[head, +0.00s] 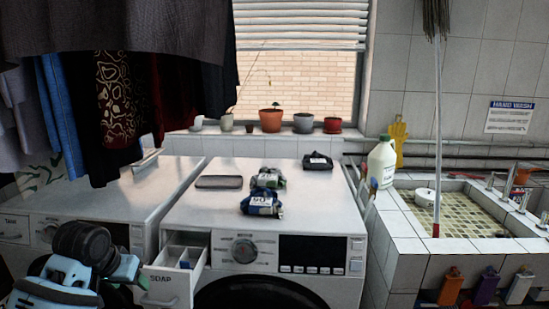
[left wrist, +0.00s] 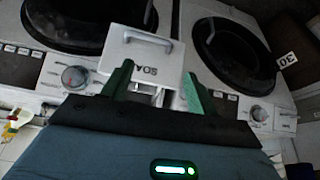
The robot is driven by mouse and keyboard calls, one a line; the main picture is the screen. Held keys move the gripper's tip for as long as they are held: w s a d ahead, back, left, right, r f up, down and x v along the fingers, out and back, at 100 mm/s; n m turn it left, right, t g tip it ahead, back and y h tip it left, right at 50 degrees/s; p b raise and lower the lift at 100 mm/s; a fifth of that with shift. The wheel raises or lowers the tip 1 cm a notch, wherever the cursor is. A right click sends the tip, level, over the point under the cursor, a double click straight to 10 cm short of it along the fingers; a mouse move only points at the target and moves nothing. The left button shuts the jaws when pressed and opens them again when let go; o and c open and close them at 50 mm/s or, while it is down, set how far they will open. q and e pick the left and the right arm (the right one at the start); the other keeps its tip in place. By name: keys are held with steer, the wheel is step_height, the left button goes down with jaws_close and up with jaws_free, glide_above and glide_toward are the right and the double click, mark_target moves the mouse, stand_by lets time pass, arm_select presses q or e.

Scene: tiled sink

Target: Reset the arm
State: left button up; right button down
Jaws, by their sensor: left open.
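My left arm (head: 80,265) comes in at the lower left of the head view, in front of the washing machines. In the left wrist view my left gripper (left wrist: 158,78) shows two green fingers spread apart, with nothing held between them. The pulled-out soap drawer (head: 175,284) lies just beyond the fingers; it also shows in the left wrist view (left wrist: 140,55). I cannot tell whether a finger touches the drawer. My right arm and gripper are not in view.
Dark packets (head: 262,200) and a grey tray (head: 219,182) lie on the right washing machine (head: 190,212). Clothes (head: 120,80) hang above the left machine. A white jug (head: 381,163) stands by the tiled sink (head: 405,228). Flowerpots (head: 270,121) line the windowsill.

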arm_select(q)
steer(key=s+d+f+t, duration=0.1)
steer(key=s+d+f, duration=0.15)
steer(key=f, duration=0.45)
steer(key=s+d+f+m, duration=0.15)
steer(key=s+f, duration=0.25)
steer(key=f, duration=0.4)
steer(key=s+d+f+t, duration=0.1)
steer(key=s+d+f, duration=0.25)
steer(key=f, duration=0.35)
steer(key=s+d+f+t, duration=0.1)
steer(key=s+f, duration=0.1)
steer(key=s, duration=0.5)
steer(key=s+d+f+h, duration=0.1)
steer(key=s+d+f, duration=0.1)
steer(key=s, duration=0.5)
steer(key=s+d+f+t, duration=0.1)
steer(key=s+d+f, duration=0.1)
steer(key=s, duration=0.5)
steer(key=shift+s+d+f+t+h, duration=0.2)
steer(key=shift+d+f+t+h, duration=0.1)
steer(key=shift+f, duration=0.2)
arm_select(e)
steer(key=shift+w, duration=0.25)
arm_select(q)
steer(key=shift+m, duration=0.25)
